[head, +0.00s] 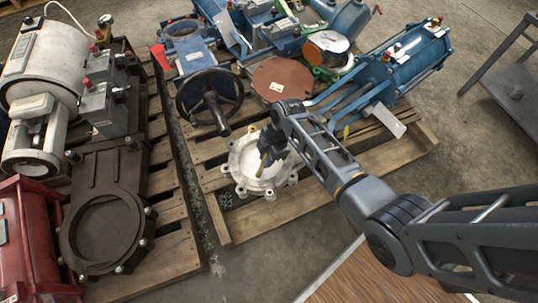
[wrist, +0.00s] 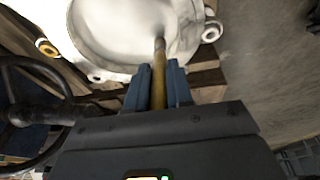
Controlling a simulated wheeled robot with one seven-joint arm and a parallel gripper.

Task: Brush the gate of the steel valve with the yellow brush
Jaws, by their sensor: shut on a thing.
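The steel valve (head: 243,158) is a pale round body with bolt lugs around its rim, lying on the wooden pallet. Its smooth gate (wrist: 112,30) fills the upper part of the wrist view. My gripper (head: 266,156) is over the valve, and its blue fingers (wrist: 158,88) are shut on the yellow brush (wrist: 159,62). The brush points at the gate, with its tip over the gate's right part in the wrist view. I cannot tell whether the tip touches the surface. My gripper hides part of the valve in the head view.
A black handwheel (head: 210,97) stands just behind the valve. A brown disc (head: 283,78) and blue valves (head: 400,65) lie further back on the pallet (head: 285,212). A dark gate valve (head: 104,230) is on the left pallet.

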